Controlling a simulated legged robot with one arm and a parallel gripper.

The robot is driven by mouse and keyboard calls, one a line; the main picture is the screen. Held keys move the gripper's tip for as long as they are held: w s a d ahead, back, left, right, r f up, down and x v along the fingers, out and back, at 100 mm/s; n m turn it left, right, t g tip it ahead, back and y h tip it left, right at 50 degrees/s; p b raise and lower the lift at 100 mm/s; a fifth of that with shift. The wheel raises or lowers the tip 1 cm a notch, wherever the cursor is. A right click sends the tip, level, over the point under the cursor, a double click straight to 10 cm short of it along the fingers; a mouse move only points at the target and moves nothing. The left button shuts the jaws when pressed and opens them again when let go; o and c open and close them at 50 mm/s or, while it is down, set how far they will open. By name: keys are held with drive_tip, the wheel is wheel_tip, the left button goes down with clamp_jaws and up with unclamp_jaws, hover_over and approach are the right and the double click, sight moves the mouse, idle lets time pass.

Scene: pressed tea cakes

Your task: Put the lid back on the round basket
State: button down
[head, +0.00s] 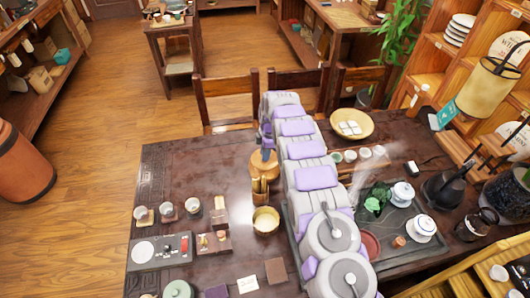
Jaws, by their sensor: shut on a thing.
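The round basket (266,222) is a small golden tub on the dark table, left of my arm. Its top is open and its pale inside shows. My gripper (267,151) points down farther back, beyond the basket in the picture. It is shut on a round tan-brown piece that looks like the lid (263,166). The lid appears apart from the basket, with a brown upright object (260,190) between them in the picture. The fingertips are small and partly hidden, and the lid's height above the table is hard to tell.
My arm covers the table's middle. Small cups (193,206) and a dark tray (160,251) lie left. A tan plate (351,124), several white cups (365,153) and a tea tray (399,244) lie right. Chairs (226,100) stand behind. The back-left tabletop (205,160) is clear.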

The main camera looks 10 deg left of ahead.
drive_tip(key=shift+c, duration=2.1)
unclamp_jaws()
drive_tip(key=shift+r, duration=0.1)
drive_tip(key=shift+r+p, duration=0.85)
drive_tip(key=shift+r, duration=2.55)
drive_tip(key=shift+c, duration=0.3)
clamp_jaws()
drive_tip(key=shift+f, duration=0.25)
